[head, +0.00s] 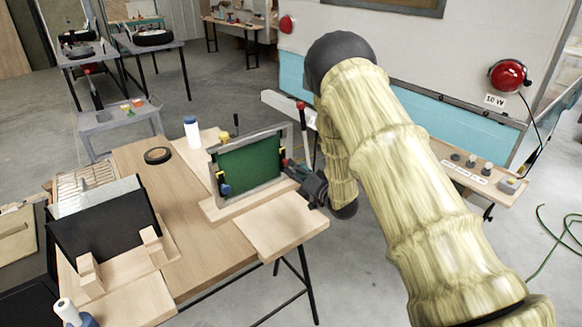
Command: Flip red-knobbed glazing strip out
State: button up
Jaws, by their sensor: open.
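A framed green pane (250,166) stands upright on a wooden base on the workbench. A smaller red spot (284,163) shows low on the right edge, close to my gripper. I cannot make out the strip itself clearly, nor which red part belongs to it. My gripper (296,173) is open at the frame's lower right edge, below the red knob. Its fingers are small and partly merged with the frame's edge, so I cannot tell whether they touch anything.
A blue knob (225,189) and yellow clips sit on the frame's left side. A black panel (105,222) on wooden blocks is at left. A light board (281,224) lies in front of the frame.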

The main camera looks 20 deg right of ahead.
jog(key=v, duration=0.7)
jog(key=shift+s, duration=0.2)
jog(key=shift+d, duration=0.1)
